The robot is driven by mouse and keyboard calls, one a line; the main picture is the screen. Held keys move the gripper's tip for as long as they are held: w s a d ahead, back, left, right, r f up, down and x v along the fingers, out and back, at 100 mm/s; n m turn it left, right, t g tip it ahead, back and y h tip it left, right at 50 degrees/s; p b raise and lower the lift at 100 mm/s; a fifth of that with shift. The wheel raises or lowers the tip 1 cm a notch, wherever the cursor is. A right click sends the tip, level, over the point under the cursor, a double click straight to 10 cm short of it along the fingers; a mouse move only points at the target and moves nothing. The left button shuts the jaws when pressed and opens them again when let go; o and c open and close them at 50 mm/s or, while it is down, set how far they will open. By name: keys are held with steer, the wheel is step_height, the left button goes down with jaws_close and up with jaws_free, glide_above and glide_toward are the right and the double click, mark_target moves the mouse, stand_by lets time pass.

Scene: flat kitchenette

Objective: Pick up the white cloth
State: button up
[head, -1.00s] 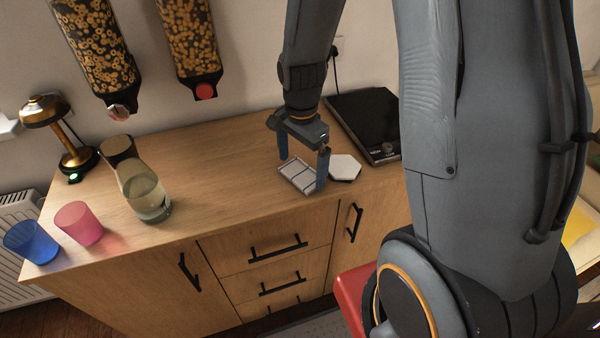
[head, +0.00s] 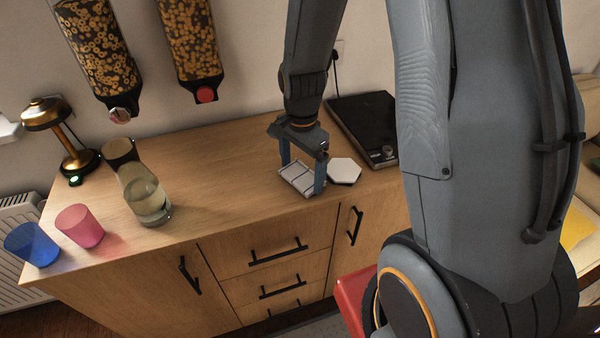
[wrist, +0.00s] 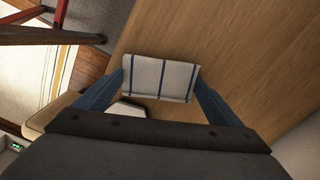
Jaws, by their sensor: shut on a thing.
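The white cloth (head: 301,179) is a small folded rectangle with dark blue stripes. It is at the front edge area of the wooden counter. My gripper (head: 303,181) points down over it, with one blue finger at each end of the cloth. In the wrist view the cloth (wrist: 160,79) spans the space between the two fingertips of my gripper (wrist: 160,80), which is shut on it. I cannot tell whether the cloth is still touching the counter.
A white hexagonal coaster (head: 344,171) lies just right of the cloth. A black hob or scale (head: 364,127) is behind it. A glass carafe (head: 146,196), pink cup (head: 80,226), blue cup (head: 32,245) and brass lamp (head: 60,140) stand left. The counter's middle (head: 225,180) is clear.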

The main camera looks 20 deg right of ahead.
mark_target(301, 173)
step_height(301, 173, up, 10)
steer(key=b, duration=0.1)
steer(key=shift+f, duration=0.15)
stand_by(0.4)
steer(key=o, duration=0.3)
steer(key=shift+f, duration=0.1)
steer(key=shift+c, duration=0.6)
